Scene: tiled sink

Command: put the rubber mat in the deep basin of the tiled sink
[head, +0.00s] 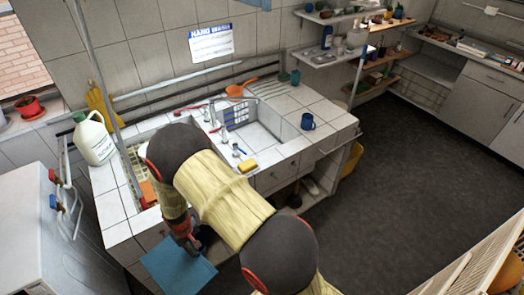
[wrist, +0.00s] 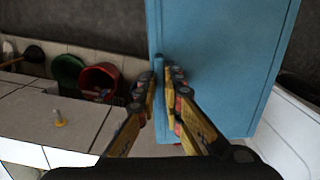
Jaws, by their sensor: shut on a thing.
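The rubber mat is a flat blue sheet (head: 178,268), held in front of the sink's left end, outside it. In the wrist view the blue mat (wrist: 228,60) fills the upper middle and right. My gripper (head: 190,246) is shut on the mat's near edge; its fingertips (wrist: 167,88) pinch that edge in the wrist view. The white tiled sink (head: 118,232) runs along the wall. Its left basin (head: 136,165) is largely hidden behind my arm. A right basin (head: 258,138) shows more openly. I cannot tell their depths.
A white jug (head: 93,140) stands at the sink's back left. An orange block (head: 148,192) is at the left basin. A yellow sponge (head: 247,166) and a blue mug (head: 308,121) sit to the right. A white appliance (head: 50,230) stands left of the mat.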

